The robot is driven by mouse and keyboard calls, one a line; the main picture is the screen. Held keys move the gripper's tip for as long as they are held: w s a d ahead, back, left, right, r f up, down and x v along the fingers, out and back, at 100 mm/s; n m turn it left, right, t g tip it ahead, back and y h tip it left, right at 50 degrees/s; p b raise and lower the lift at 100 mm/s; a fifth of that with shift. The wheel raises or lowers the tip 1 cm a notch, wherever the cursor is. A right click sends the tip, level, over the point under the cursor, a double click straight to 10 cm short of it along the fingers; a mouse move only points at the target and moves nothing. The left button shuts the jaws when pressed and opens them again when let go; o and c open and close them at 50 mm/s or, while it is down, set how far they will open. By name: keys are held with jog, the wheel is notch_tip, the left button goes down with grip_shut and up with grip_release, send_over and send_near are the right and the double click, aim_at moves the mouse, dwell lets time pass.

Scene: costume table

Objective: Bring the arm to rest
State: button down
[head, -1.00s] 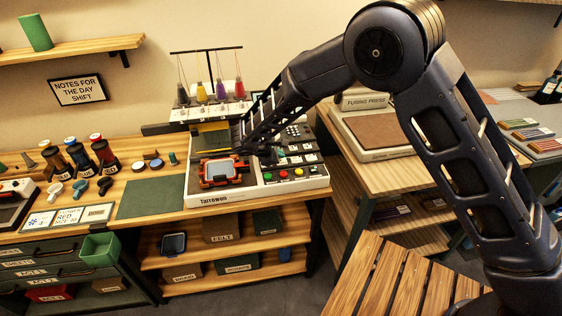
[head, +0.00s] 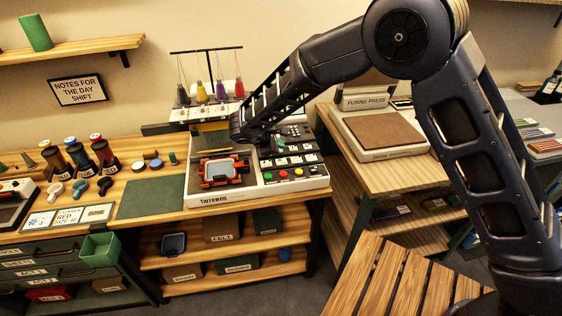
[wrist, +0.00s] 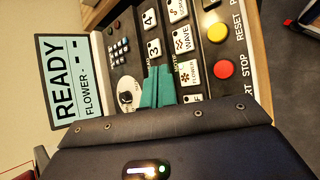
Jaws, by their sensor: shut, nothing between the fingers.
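My gripper shows in the wrist view as two teal fingers (wrist: 158,88) pressed together, with nothing between them. They point toward the button panel of the embroidery machine (head: 212,200); whether they touch it I cannot tell. In the head view my arm reaches in from the right and its end is over the machine's panel, where the fingers are hard to make out. The machine's display (wrist: 62,85) reads READY and FLOWER. A red hoop frame (head: 220,172) sits on the machine's front left.
A fusing press (head: 380,132) stands on the table to the right. Thread spools (head: 103,153) and a green mat (head: 151,197) are to the left. Thread cones (head: 221,91) stand behind the machine. A slatted wooden surface (head: 385,283) is in front.

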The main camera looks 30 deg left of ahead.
jog(key=shift+r, duration=0.85)
